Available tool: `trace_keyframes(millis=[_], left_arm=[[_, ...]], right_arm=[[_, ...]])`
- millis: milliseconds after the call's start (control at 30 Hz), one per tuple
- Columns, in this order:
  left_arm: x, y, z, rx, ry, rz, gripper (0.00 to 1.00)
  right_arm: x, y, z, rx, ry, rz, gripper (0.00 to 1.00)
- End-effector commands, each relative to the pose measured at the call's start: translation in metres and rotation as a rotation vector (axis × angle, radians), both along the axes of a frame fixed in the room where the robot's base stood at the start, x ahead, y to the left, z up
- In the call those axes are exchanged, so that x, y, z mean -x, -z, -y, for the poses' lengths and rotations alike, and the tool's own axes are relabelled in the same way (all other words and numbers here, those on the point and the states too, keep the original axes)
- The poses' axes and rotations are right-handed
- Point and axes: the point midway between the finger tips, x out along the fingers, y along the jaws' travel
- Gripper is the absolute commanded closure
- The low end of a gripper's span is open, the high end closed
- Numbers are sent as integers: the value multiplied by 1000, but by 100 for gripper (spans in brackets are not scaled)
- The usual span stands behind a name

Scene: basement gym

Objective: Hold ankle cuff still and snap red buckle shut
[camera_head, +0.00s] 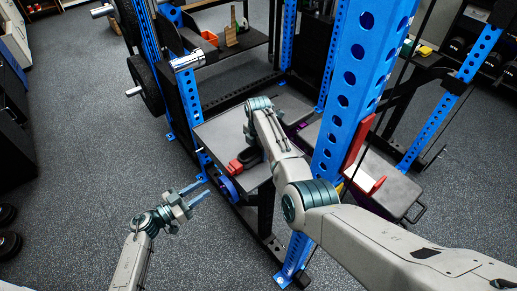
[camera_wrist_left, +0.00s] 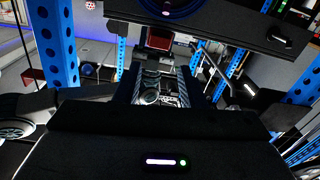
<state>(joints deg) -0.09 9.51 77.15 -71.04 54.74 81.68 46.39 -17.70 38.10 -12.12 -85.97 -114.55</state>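A red piece (camera_head: 236,167), which looks like the buckle, lies on the front part of the grey bench top. A dark piece (camera_head: 257,154), perhaps the cuff, lies against it; I cannot tell whether the buckle is closed. My left gripper (camera_head: 204,188) is left of the bench edge, apart from the red piece, its fingers pointing right with a gap between them. In the left wrist view its two fingers (camera_wrist_left: 158,88) stand apart with nothing clearly held. My right arm reaches over the bench; its wrist and forearm hide the right gripper's fingers.
The grey bench top (camera_head: 215,135) stands inside a blue rack; a blue upright (camera_head: 355,80) rises close beside my right arm. A blue round part (camera_head: 228,189) sits at the bench's front edge. Weight plates (camera_head: 146,85) hang at the left.

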Motion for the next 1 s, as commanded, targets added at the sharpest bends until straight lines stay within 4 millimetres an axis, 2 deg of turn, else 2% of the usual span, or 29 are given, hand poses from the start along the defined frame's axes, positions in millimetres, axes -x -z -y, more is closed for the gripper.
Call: trace_keyframes(millis=[33,133,167,333,467,800,1000], left_arm=[[0,0,0,0,0,0,64],[0,0,0,0,0,0,64],[0,0,0,0,0,0,68],[2,-1,-2,-57,5,48,100],[6,-6,-7,-219,22,193,100],[22,-25,-28,-867,147,803,100],[28,-34,-36,-1122,223,1066,100]], right_arm=[[0,0,0,0,0,0,61],[0,0,0,0,0,0,79],[0,0,0,0,0,0,79],[0,0,0,0,0,0,79],[0,0,0,0,0,0,79],[0,0,0,0,0,0,79],[0,0,0,0,0,0,79]])
